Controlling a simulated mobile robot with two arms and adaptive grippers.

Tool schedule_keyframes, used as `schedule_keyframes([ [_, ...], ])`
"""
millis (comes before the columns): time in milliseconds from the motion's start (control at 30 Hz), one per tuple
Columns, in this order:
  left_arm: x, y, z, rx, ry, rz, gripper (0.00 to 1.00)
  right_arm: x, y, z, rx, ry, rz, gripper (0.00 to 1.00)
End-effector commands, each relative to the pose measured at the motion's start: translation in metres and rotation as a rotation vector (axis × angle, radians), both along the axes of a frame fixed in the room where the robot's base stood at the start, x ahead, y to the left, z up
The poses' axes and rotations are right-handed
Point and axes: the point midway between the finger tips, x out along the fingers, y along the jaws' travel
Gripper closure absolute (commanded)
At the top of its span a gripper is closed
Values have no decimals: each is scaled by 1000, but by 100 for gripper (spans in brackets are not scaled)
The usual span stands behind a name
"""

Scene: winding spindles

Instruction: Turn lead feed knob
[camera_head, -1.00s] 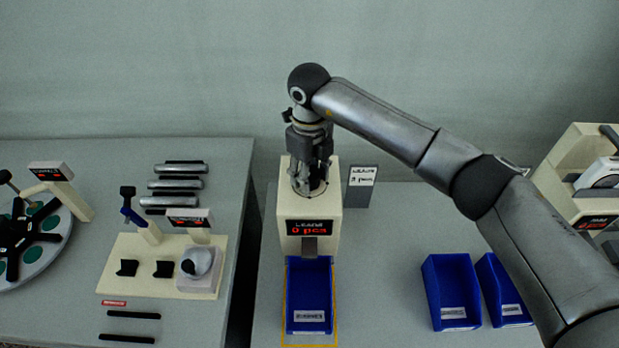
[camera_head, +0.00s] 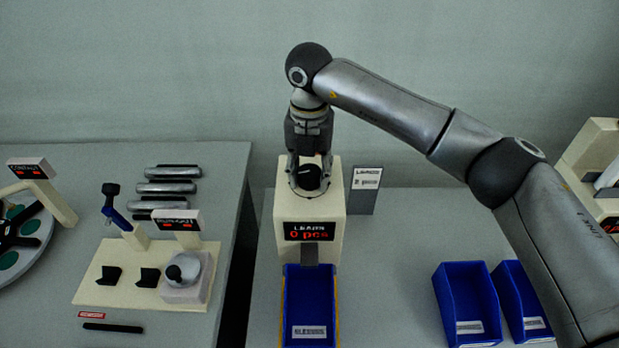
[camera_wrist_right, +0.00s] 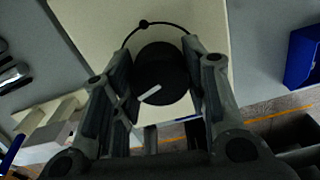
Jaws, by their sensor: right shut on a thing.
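The lead dispenser (camera_head: 308,216) is a cream box with a red display reading "0 pcs" under a "LEADS" label. Its black round feed knob (camera_head: 308,178) sits on top. My right gripper (camera_head: 308,172) comes down on the knob from above, shut on it. In the right wrist view the knob (camera_wrist_right: 162,75) with its white pointer line lies between the two fingers (camera_wrist_right: 160,85). The pointer aims toward the lower left. A thin black arc with a dot is marked around the knob. My left gripper is not in view.
A blue bin (camera_head: 309,300) stands under the dispenser's chute. Two blue bins (camera_head: 466,295) stand to the right, below my right arm. A label card (camera_head: 364,190) stands just right of the dispenser. A fixture board (camera_head: 120,285) lies on the left table, across a gap.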

Motion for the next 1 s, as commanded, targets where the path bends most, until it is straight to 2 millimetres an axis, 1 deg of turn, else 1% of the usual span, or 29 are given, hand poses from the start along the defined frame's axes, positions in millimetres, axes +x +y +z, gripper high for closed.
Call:
schedule_keyframes([
  [33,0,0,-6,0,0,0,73,1,0,-1,0,-5,-40,82],
  [100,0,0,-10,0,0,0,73,1,0,-1,0,-4,-94,82],
  [400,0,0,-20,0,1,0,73,1,0,0,0,-4,-262,82],
  [633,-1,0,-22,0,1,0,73,1,0,1,0,-3,-320,82],
  [1000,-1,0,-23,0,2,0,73,1,0,1,0,-3,-332,82],
])
